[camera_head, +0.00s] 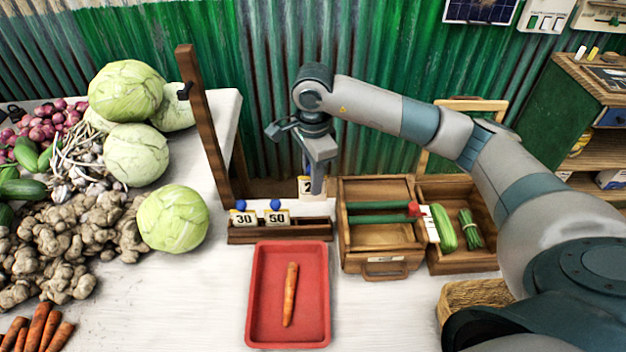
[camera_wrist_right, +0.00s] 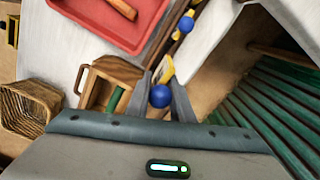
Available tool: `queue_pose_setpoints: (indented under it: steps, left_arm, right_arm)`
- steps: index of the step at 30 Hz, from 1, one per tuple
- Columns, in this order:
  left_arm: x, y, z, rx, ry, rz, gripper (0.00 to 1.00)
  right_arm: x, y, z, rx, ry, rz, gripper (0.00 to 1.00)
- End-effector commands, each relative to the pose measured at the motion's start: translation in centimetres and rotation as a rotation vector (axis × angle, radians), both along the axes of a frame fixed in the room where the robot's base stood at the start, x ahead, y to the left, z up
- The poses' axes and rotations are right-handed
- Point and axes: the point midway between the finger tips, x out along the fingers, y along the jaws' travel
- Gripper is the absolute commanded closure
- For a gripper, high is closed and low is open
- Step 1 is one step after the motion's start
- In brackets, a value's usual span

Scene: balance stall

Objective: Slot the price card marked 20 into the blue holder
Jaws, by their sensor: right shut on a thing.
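My right gripper (camera_head: 317,188) is shut on a price card (camera_head: 304,185) with a "2" showing; the fingers hide the rest of its number. In the right wrist view, a blue ball (camera_wrist_right: 160,96) on this card lies between the fingers of my right gripper (camera_wrist_right: 162,82), with the card's pale edge (camera_wrist_right: 168,68) beyond. The card is at the right end of a wooden rack (camera_head: 280,233); I cannot tell whether it touches the rack. Cards marked 30 (camera_head: 243,218) and 50 (camera_head: 277,217), with blue balls on top, stand there. No separate blue holder is clear. My left gripper is not in view.
A wooden post (camera_head: 205,130) rises left of the rack. A red tray (camera_head: 256,300) with a carrot (camera_head: 290,295) lies in front. A wooden box (camera_head: 378,237) and a crate of vegetables (camera_head: 468,262) stand to the right. Cabbages (camera_head: 173,219) and ginger crowd the left.

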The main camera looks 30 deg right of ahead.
Motion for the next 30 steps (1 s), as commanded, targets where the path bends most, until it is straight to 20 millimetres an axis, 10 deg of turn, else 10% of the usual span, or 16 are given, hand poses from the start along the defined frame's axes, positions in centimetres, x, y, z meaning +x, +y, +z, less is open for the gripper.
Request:
queue_pose_setpoints:
  steps: [30]
  left_arm:
    - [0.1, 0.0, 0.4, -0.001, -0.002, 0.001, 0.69]
  right_arm:
    - [-0.6, 0.7, 1.9, 0.001, -0.004, 0.118, 1.00]
